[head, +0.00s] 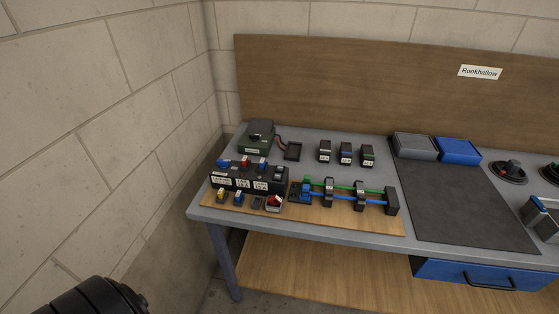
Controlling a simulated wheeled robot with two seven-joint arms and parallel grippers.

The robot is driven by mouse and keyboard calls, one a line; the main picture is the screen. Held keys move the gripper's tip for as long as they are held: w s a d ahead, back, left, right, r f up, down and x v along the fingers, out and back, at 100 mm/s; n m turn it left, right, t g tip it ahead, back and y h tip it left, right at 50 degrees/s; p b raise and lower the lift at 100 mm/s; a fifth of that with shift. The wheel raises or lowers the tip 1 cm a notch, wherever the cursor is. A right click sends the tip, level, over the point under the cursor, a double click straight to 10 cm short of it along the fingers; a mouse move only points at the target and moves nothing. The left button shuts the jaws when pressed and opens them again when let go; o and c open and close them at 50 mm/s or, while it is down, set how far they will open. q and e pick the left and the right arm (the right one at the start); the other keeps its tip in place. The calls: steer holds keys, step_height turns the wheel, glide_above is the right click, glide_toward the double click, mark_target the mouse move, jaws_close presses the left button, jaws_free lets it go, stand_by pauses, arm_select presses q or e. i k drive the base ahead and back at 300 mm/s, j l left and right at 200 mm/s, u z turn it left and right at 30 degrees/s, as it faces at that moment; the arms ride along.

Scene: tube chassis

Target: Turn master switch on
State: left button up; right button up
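The small labels are too small to read, so I cannot tell for sure which part is the master switch. A green-grey box with a black knob-like top (257,138) stands at the back left of the bench, with red leads beside it. A black block with blue and red parts on top and white labels (248,178) stands in front of it. A small red and white part (273,203) sits in the row at the front of the wooden board. No switch position can be made out. Neither gripper shows; only a dark part of my arm is at bottom left.
The grey bench (300,226) has a wooden board (330,217) with green and blue tubes (345,197) in several black clamps. A dark mat (465,210) is bare. Grey and blue bins (458,151) stand behind it. Round black parts (508,172) are at right. A block wall is left.

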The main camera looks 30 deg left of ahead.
mark_target(224, 164)
steer(key=u, duration=1.4)
